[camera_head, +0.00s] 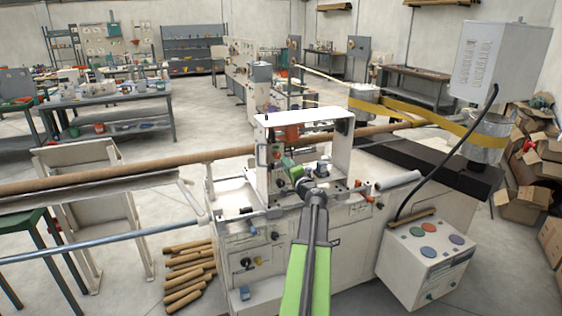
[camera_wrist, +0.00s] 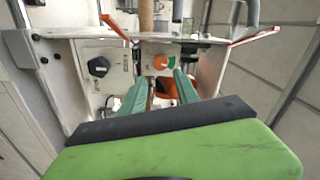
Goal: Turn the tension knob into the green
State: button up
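The tension knob is a small orange-red round knob (camera_wrist: 160,62) on a pale panel in the wrist view, with a green patch (camera_wrist: 173,61) at its right edge. Where its pointer stands is too small to tell. My gripper (camera_wrist: 160,78) has two green fingers spread apart, one at each side below the knob, with a gap between them. I see no contact with the knob. In the head view my gripper (camera_head: 291,168) is at the winder's front, under the white bracket (camera_head: 303,117); I cannot make out the knob there.
A black knob (camera_wrist: 98,67) is on the panel left of the tension knob. Orange-red bars (camera_wrist: 255,36) stick out at both sides. The winder (camera_head: 345,240) carries more knobs on its front. A control box (camera_head: 428,258) stands at the right, cardboard tubes (camera_head: 190,275) lie on the floor.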

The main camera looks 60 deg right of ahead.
jog(key=v, duration=0.7)
jog(key=w+a+f+n+g+y, duration=0.1)
jog(key=w+a+f+n+y, duration=0.3)
jog(key=w+a, duration=0.55)
jog(key=w+a+f+n+y, duration=0.35)
jog(key=w+a, duration=0.25)
jog(key=a, duration=0.7)
jog(key=w+a+f+n+g+y, duration=0.1)
jog(key=w+a+f+n+y, duration=0.35)
jog(key=w+a, duration=0.5)
jog(key=a+f+n+g+y, duration=0.2)
jog(key=a+f+n+g, duration=0.15)
jog(key=a, duration=1.15)
jog(key=s+a+f+n+g+h, duration=0.1)
jog(key=s+a+f+n+g, duration=0.1)
jog(key=a, duration=0.5)
jog(key=s+a+f+n+g+h, duration=0.1)
jog(key=s+a+f+n+g, duration=0.1)
jog(key=a, duration=0.6)
jog(key=s+a+f+n+g+h, duration=0.1)
jog(key=s+a+f+n+g, duration=0.1)
jog(key=s+a+f+g, duration=0.2)
jog(key=s+a+g, duration=0.1)
jog(key=s+a, duration=0.1)
jog(key=a, duration=0.1)
jog(key=shift+s+a+f+n, duration=0.15)
jog(key=shift+s+a+n, duration=0.1)
jog(key=shift+s+n, duration=0.15)
